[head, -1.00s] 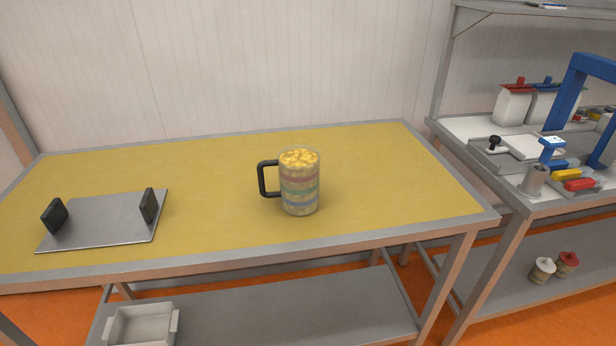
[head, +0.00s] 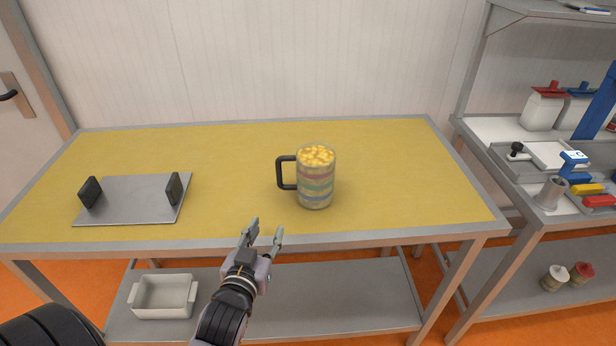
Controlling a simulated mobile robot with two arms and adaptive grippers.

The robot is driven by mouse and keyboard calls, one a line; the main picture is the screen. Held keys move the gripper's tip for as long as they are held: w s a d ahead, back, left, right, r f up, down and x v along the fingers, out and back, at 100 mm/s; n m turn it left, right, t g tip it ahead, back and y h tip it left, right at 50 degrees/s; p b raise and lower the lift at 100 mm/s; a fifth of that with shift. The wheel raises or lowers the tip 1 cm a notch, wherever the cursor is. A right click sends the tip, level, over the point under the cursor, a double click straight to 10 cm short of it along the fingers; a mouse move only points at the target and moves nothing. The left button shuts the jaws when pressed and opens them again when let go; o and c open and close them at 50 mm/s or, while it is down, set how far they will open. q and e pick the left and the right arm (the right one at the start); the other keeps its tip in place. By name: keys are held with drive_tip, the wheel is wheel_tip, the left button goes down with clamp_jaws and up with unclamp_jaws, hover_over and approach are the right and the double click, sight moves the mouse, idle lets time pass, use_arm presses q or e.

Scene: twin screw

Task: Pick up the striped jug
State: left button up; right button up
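The striped jug (head: 316,184) stands upright on the yellow table top (head: 240,155), right of its middle. It is clear with coloured bands and is filled with yellow pieces. Its black handle (head: 287,172) points left. My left gripper (head: 264,232) is in front of the table's front edge in the picture, below and left of the jug. Its two fingers are apart with nothing between them, and it does not touch the jug. My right gripper is not in view.
A grey tray with black handles (head: 134,203) lies on the table's left part. A white bin (head: 164,296) sits on the lower shelf. A second bench (head: 545,215) with bottles and tools stands at right. The table around the jug is clear.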

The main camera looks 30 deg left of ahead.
use_arm(q)
wheel_tip(320, 180, up, 4)
drive_tip(key=w+a+f+t+y, duration=0.1)
drive_tip(key=t, duration=0.1)
drive_tip(key=p, duration=0.3)
approach(278, 171)
drive_tip(key=shift+n, duration=0.3)
drive_tip(key=x, duration=0.5)
drive_tip(key=shift+d+r, duration=0.1)
drive_tip(key=p+x, duration=0.1)
drive_tip(key=x, duration=0.4)
drive_tip(key=shift+w+p, duration=0.15)
drive_tip(key=shift+p, duration=0.15)
drive_tip(key=shift+w+a+f, duration=0.2)
drive_tip(key=shift+w+a, duration=0.05)
drive_tip(key=shift+w, duration=0.05)
drive_tip(key=shift+s, duration=0.1)
drive_tip(key=shift+c, duration=0.8)
clamp_jaws()
drive_tip(key=shift+r, duration=0.15)
